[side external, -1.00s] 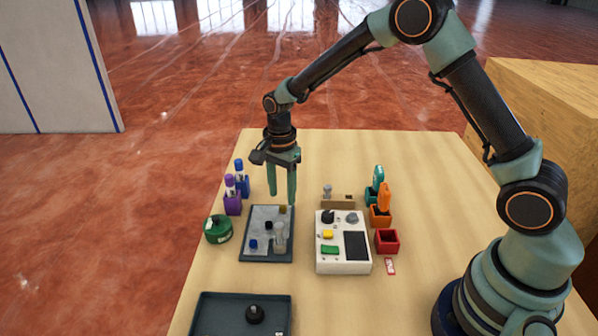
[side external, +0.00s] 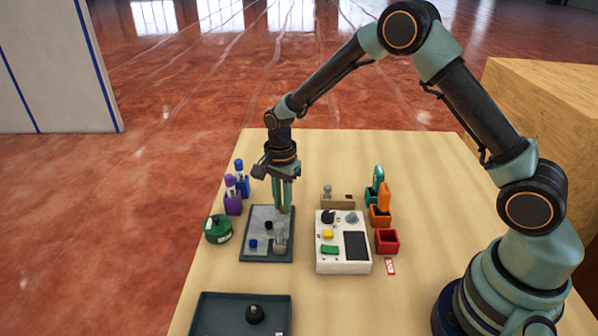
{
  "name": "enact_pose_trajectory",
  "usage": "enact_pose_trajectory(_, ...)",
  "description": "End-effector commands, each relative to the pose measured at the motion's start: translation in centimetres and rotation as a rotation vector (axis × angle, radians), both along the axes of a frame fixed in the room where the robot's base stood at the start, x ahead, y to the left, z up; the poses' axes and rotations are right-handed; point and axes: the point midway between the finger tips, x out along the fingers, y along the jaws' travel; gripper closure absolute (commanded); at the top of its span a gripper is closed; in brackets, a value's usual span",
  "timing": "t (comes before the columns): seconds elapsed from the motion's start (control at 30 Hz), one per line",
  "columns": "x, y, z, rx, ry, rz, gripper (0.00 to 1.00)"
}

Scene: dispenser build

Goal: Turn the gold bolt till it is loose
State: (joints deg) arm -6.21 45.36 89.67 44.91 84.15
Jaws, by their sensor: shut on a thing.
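The gold bolt (side external: 286,209) is at the top right corner of the grey plate in the dark tray (side external: 245,245). Only a little of it shows, between and below the fingertips. My gripper (side external: 282,208) points straight down over that corner, with its green fingers closed on the gold bolt. Whether the bolt is still threaded in the plate cannot be seen.
On the plate are a black bolt (side external: 269,225), a blue bolt (side external: 253,244) and a grey upright part (side external: 280,240). A white box with buttons (side external: 330,264) stands to the right. Purple and blue holders (side external: 233,205) and a green round container (side external: 218,229) stand left.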

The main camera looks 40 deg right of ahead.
Motion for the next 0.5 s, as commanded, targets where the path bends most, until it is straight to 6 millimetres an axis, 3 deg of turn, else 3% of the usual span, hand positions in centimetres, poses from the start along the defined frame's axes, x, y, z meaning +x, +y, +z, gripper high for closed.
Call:
enact_pose_trajectory(0.27, -0.02, 0.0, 0.07, 0.0, 0.002, 0.084, 1.0)
enact_pose_trajectory(0.5, -0.02, 0.0, 0.11, 0.0, 0.002, 0.267, 1.0)
